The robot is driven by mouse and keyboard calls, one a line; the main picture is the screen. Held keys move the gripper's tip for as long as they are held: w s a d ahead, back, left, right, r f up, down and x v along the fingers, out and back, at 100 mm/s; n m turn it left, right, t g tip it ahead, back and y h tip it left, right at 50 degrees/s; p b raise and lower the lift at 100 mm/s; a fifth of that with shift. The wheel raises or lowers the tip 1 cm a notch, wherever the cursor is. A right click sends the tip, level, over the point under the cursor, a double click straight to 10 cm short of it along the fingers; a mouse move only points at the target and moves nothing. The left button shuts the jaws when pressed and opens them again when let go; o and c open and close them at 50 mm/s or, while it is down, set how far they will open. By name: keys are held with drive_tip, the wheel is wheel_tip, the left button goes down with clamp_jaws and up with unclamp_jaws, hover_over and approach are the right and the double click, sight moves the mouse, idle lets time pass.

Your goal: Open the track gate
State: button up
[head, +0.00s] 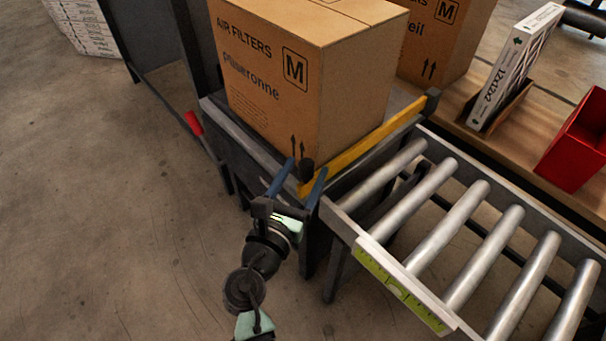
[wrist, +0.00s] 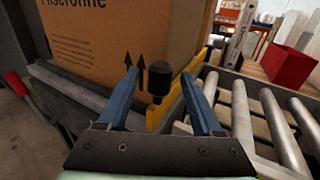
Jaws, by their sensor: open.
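The track gate is a yellow bar (head: 362,147) lying across the track between the carton and the rollers. A black knob (head: 307,170) stands upright at its near end. In the wrist view the knob (wrist: 159,78) shows between my blue fingers, with the yellow bar (wrist: 172,108) behind and to the right of it. My gripper (head: 299,170) is open, one finger on each side of the knob. I cannot tell whether either finger touches it. A large brown air filter carton (head: 270,85) stands on the track just behind the gate.
Metal rollers (head: 433,230) run to the right of the gate, with a green level (head: 400,290) on their near rail. A red-handled lever (head: 194,124) sticks out at left. A red bin (head: 577,145) and a boxed filter (head: 515,70) stand on the far shelf.

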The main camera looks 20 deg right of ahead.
clamp_jaws()
idle(0.3)
idle(1.1)
